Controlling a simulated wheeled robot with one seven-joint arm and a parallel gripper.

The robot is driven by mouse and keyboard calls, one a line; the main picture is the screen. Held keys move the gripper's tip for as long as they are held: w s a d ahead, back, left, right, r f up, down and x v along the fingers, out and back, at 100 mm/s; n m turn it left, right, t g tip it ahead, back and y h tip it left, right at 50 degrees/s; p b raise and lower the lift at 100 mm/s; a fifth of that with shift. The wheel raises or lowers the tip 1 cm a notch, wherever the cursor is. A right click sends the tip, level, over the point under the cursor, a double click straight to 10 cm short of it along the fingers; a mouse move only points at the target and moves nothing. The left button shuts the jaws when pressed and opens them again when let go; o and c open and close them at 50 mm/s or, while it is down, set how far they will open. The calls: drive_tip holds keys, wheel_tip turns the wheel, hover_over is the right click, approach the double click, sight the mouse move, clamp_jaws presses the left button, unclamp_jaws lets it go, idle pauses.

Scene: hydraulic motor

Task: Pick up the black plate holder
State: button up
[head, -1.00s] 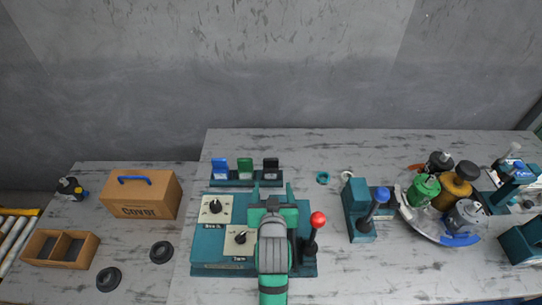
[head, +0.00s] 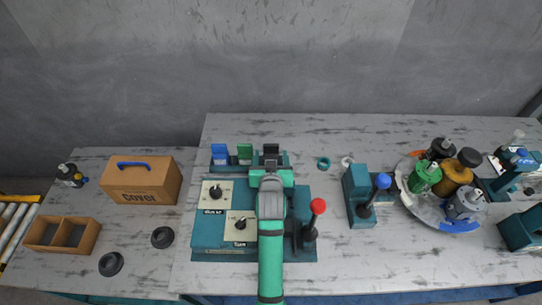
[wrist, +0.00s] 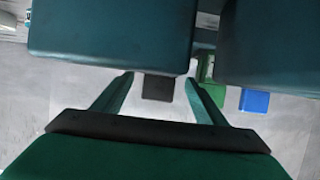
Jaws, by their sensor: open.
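The black plate holder (head: 271,150) stands at the right end of a row with a blue and a green one on the teal rack at the back of the table. My gripper (head: 271,163) is at it, reaching from the front, and covers its lower part in the head view. In the wrist view the black holder (wrist: 158,88) shows between the two spread green fingers (wrist: 159,78), with gaps at both sides. My gripper is open. I cannot tell how deep the holder is between the fingers.
The green holder (head: 245,153) is close to the left of my gripper, then the blue holder (head: 219,153). Below is a teal control panel (head: 210,233) with dials and a red-knobbed lever (head: 317,207). A small teal ring (head: 324,163) lies to the right.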

drive_tip(key=shift+w+f, duration=0.15)
drive_tip(key=shift+w, duration=0.25)
drive_tip(key=c, duration=1.2)
drive_tip(key=shift+o, duration=0.2)
